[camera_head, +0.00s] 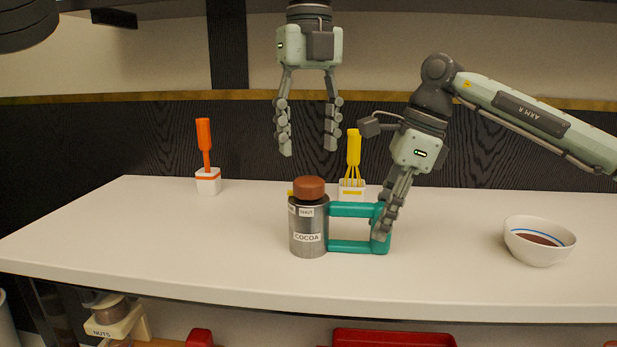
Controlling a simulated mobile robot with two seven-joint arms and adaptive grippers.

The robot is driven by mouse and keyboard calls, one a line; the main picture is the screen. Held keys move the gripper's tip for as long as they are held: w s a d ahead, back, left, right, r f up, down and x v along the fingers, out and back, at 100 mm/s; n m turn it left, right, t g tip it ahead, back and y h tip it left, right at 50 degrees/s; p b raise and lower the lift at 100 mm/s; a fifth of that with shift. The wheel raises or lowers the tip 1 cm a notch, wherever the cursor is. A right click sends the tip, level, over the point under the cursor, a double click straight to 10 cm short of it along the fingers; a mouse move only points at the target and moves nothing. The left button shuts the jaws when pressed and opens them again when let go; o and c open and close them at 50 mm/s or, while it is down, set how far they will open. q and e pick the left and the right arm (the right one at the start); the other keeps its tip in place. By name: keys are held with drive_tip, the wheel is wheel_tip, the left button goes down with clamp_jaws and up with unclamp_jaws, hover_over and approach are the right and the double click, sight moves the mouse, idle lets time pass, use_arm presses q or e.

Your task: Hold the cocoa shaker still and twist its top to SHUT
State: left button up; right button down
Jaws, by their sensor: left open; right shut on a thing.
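The cocoa shaker (308,240) stands upright on the white counter, a grey cylinder labelled COCOA with a teal handle (350,246) on its right side. Its brown top (309,188) is on, and a SHUT label shows just below it. A small yellow mark shows at the top's left edge. My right gripper (382,228) is shut on the upright bar of the teal handle. My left gripper (308,148) is open and empty, fingers pointing down, above and a little behind the brown top, apart from it.
A yellow whisk (353,150) in a white holder stands behind the shaker. An orange-handled tool (204,140) in a holder stands back left. A white bowl (539,252) with brown contents stands at the right. The white counter (150,245) is clear at the left.

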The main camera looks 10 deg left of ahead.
sight(309, 179)
use_arm(q)
wheel_tip(309, 179, down, 8)
drive_tip(key=shift+r, duration=0.25)
idle(0.4)
